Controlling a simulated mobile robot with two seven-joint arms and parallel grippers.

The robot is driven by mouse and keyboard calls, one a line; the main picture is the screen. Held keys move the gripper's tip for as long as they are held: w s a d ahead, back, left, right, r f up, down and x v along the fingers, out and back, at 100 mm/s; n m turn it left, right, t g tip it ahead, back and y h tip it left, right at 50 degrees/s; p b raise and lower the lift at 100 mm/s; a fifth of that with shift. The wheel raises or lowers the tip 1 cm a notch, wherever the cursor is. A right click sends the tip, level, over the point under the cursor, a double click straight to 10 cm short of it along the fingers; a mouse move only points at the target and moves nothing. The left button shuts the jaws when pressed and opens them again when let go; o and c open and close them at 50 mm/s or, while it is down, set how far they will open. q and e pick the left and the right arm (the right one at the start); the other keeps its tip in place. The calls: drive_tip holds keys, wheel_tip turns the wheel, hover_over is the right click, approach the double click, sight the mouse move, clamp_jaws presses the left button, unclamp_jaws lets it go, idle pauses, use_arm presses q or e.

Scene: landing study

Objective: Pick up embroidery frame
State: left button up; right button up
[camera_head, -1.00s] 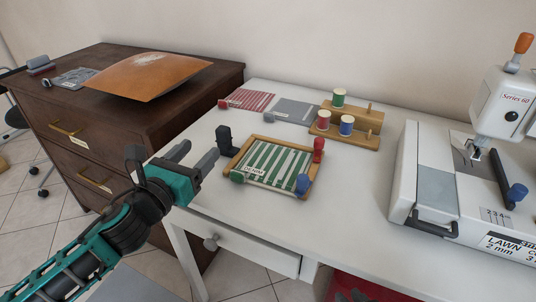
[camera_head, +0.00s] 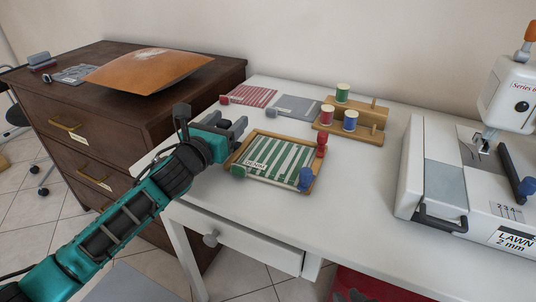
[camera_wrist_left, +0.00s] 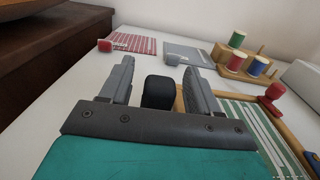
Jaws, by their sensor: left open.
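The embroidery frame (camera_head: 270,183) lies flat on the white table, a wooden frame around green-and-white striped cloth with a small label. Green, red and blue knobs sit around it. It also shows in part at the right of the left wrist view (camera_wrist_left: 180,100). A black upright block (camera_wrist_left: 159,92) stands at its left side, seen between my left fingers in the wrist view and hidden behind the gripper in the head view. My left gripper (camera_head: 240,127) is open at the frame's back left corner, its fingers either side of the block, apart from it. My right gripper is not in view.
Behind the frame lie a red striped cloth (camera_head: 249,95) and a grey cloth (camera_head: 297,107). A wooden spool stand (camera_head: 368,134) holds several thread spools. A white sewing machine (camera_head: 440,165) stands right. A dark wooden cabinet (camera_head: 110,118) adjoins the table at left.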

use_arm(q)
drive_tip(key=c, duration=0.4)
clamp_jaws()
use_arm(e)
drive_tip(key=shift+f, duration=0.1)
use_arm(q)
drive_tip(key=shift+r, duration=0.15)
